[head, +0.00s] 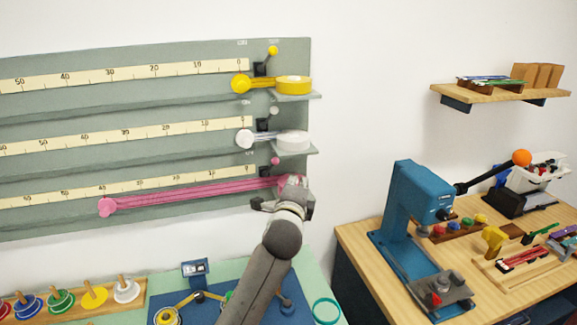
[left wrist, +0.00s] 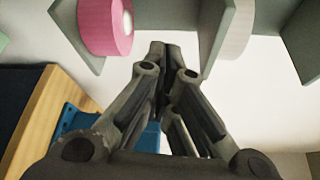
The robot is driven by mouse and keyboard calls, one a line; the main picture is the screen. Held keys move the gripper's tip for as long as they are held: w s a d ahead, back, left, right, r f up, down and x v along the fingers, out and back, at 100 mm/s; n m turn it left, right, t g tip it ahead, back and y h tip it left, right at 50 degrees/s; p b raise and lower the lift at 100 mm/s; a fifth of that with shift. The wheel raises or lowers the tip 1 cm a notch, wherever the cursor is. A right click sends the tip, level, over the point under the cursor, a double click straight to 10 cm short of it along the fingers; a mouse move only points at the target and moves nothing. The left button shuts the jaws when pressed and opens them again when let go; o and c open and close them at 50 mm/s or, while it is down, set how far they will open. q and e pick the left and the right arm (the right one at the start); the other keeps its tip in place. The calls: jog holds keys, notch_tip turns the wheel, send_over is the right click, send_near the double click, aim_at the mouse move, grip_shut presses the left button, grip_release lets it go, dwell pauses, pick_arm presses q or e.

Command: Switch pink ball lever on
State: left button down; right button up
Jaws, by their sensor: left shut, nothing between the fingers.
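The pink ball lever (head: 275,160) is at the right end of the lowest ruler row on the grey wall board. Its small pink ball shows, but its stem and base are mostly hidden. My left gripper (head: 290,186) is just below the ball, in front of the pink roll at the end of that row. I cannot tell whether it touches anything. In the left wrist view its fingers (left wrist: 172,50) are together and empty, with the pink roll (left wrist: 103,26) to their upper left. The lever does not show clearly there. My right gripper is not in view.
The grey board (head: 150,120) has yellow (head: 272,50) and white (head: 274,110) ball levers above, with rolls on small shelves (head: 300,148) sticking out. A pink strip (head: 190,195) runs left. A blue press (head: 410,205) stands on the wooden table at right.

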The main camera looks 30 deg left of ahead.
aim_at(271, 167)
pick_arm(q)
jog(key=p+x, duration=0.1)
jog(key=x, duration=0.4)
jog(key=shift+w+a+p, duration=0.1)
jog(key=shift+w+p, duration=0.2)
jog(key=shift+w, duration=0.05)
jog(key=p+x, duration=0.1)
jog(key=x, duration=0.3)
jog(key=shift+w+a, duration=0.15)
jog(key=shift+w, duration=0.05)
jog(key=shift+s+a+r+p, duration=0.25)
jog(key=shift+s+a+p, duration=0.5)
jog(key=shift+a+p, duration=0.35)
jog(key=shift+s+a+r+p, duration=0.1)
jog(key=shift+s+a+p, duration=0.25)
jog(key=shift+s, duration=0.2)
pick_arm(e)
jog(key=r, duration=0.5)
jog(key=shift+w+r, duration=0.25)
pick_arm(q)
jog(key=shift+w, duration=0.1)
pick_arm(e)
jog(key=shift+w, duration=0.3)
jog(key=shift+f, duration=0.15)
